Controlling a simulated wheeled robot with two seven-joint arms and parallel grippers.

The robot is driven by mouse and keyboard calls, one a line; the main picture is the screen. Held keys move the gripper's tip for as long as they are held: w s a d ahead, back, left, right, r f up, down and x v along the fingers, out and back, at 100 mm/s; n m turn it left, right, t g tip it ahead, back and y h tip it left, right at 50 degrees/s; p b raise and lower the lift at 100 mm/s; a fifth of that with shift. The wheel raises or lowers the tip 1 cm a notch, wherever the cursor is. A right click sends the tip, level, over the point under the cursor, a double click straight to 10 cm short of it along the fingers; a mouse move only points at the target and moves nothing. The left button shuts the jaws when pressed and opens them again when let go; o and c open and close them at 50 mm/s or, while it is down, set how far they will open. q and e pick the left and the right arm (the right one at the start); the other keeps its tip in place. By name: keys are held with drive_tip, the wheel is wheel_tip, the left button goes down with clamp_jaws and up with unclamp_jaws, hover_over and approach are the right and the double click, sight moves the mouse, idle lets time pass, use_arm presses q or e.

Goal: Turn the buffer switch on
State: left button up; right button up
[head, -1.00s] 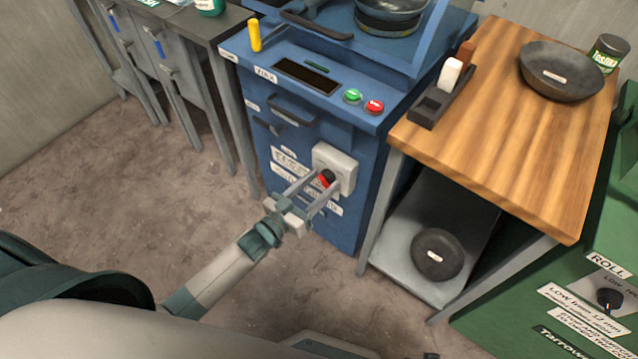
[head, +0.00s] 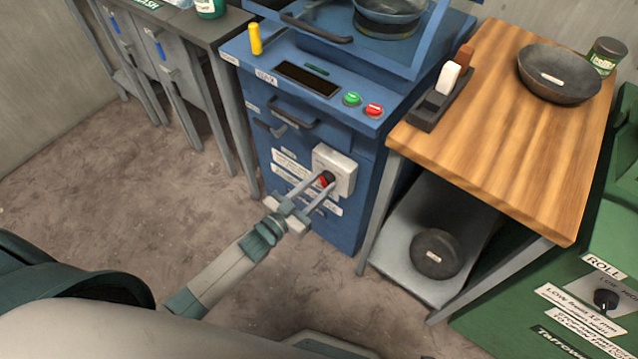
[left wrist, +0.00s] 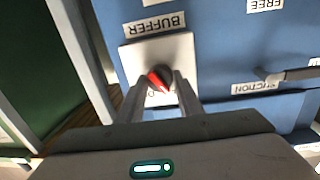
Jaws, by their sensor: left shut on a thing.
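The buffer switch is a black rotary knob with a red pointer (head: 326,180) on a light grey plate (head: 346,164), on the front of the blue machine (head: 325,232). In the left wrist view the knob (left wrist: 157,79) sits on its plate (left wrist: 182,50) below a label reading BUFFER (left wrist: 155,25). My left gripper (head: 323,184) reaches the knob, its two fingers on either side, shut on it. In the left wrist view the fingers (left wrist: 160,86) hide part of the knob and its lower lettering. My right gripper is not in view.
Green (head: 352,99) and red (head: 374,110) buttons sit on the machine's top panel. A wooden bench (head: 500,120) at right holds a dark bowl (head: 559,72); another dark round piece (head: 436,254) lies on its lower shelf. Open floor lies at left.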

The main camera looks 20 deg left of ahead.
use_arm(q)
drive_tip(key=shift+r+m+p, duration=0.1)
drive_tip(key=shift+m+p, duration=0.2)
drive_tip(key=shift+m, duration=0.6)
drive_tip(key=m+y, duration=0.1)
drive_tip(key=m, duration=0.9)
drive_tip(key=shift+d+p, duration=0.1)
drive_tip(key=shift+p, duration=0.25)
drive_tip(key=shift+m, duration=1.3)
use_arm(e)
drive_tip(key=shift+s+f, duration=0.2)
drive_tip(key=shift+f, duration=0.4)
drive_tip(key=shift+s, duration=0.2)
use_arm(q)
drive_tip(key=o, duration=1)
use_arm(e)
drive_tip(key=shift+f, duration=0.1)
